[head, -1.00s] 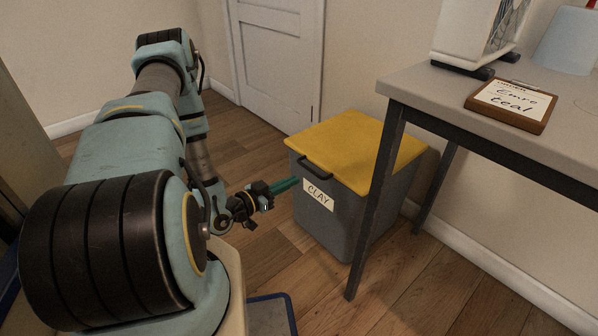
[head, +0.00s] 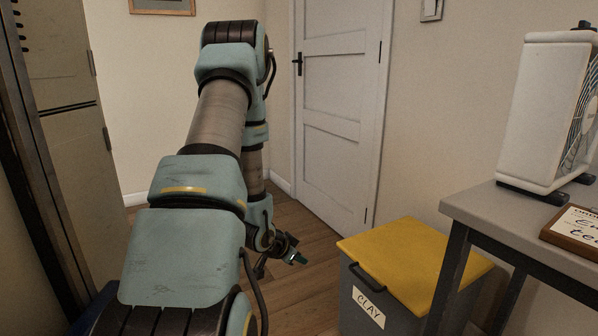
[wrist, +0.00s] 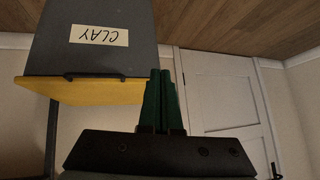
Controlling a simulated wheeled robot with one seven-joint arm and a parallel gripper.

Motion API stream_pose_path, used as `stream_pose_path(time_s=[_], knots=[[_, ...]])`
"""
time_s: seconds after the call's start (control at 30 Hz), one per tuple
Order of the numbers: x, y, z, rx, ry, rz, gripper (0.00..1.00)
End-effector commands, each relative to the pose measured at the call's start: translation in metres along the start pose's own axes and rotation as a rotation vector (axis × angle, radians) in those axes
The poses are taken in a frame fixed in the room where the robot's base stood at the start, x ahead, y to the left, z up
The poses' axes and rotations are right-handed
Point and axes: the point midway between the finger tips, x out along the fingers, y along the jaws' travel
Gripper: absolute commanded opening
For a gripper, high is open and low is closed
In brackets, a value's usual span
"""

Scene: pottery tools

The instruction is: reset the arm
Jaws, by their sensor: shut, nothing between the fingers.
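My gripper (head: 300,259) hangs low at the end of my folded arm in the head view, over the wood floor and left of the clay bin. In the wrist view my gripper (wrist: 163,75) shows its two green fingers side by side, shut and empty. The wrist view appears upside down, with the floor at the top. My arm rises from the bottom of the head view, bends at the top and comes down again.
A grey bin (head: 383,307) with a yellow lid and a CLAY label stands right of my gripper; it also shows in the wrist view (wrist: 100,55). A closed white door (head: 340,110) stands behind. A cabinet (head: 60,120) is at left.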

Motion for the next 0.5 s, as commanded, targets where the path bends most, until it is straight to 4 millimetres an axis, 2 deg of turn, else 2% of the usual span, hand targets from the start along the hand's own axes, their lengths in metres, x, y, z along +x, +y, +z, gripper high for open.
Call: stream_pose_path(time_s=[0.1, 0.23, 0.4, 0.5], knots=[[-0.041, -0.019, -0.007, -0.081, -0.141, -0.083, 0.0], [-0.092, -0.024, -0.007, -0.213, -0.289, -0.156, 0.0], [-0.157, -0.009, -0.004, -0.408, -0.44, -0.21, 0.0], [-0.186, 0.006, -0.003, -0.504, -0.5, -0.218, 0.0]])
